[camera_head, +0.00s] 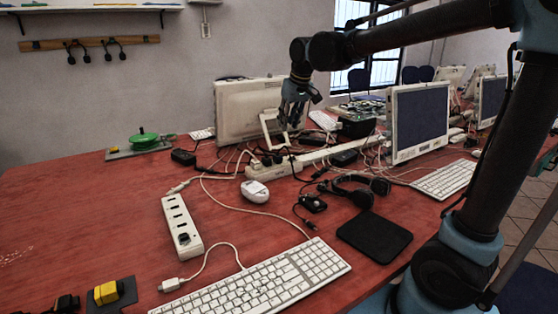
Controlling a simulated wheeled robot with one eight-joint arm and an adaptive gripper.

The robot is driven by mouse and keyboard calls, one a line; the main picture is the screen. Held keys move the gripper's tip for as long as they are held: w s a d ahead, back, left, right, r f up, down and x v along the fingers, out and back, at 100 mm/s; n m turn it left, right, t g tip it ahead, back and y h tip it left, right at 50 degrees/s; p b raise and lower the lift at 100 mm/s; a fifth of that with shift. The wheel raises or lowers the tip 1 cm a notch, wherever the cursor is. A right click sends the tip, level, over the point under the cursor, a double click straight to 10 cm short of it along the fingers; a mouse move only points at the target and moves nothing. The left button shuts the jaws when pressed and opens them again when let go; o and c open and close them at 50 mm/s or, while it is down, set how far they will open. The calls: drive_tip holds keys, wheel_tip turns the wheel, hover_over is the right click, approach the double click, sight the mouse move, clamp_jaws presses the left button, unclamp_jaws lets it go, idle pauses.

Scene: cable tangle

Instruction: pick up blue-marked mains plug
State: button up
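No blue mark can be made out on any plug at this size. A long white power strip (275,170) lies mid-table with dark and white plugs crowded along it, among tangled cables. A white cable end (172,285) lies loose left of the keyboard. Another pale cable end (178,187) lies by the top of a shorter white power strip (182,228). My gripper (292,118) hangs pointing down in front of the back monitor, apparently above the tangle. Its fingers are small and dark, and whether they are apart is unclear. No held object is discernible.
The back monitor (235,108) and a right monitor (419,120) flank the cables. A white keyboard (265,283), white mouse (255,191), headset (358,187) and black pad (374,236) lie in front. A green reel (143,139) stands at back left. The left tabletop is mostly clear.

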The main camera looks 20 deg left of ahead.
hover_over(277, 155)
drive_tip(key=s+d, duration=0.1)
drive_tip(key=d, duration=0.1)
wheel_tip(277, 155, down, 9)
drive_tip(key=shift+s+r, duration=0.1)
drive_tip(key=shift+r, duration=0.05)
drive_tip(key=shift+x, duration=2.85)
drive_tip(key=shift+s, duration=0.15)
drive_tip(key=shift+c, duration=0.6)
clamp_jaws()
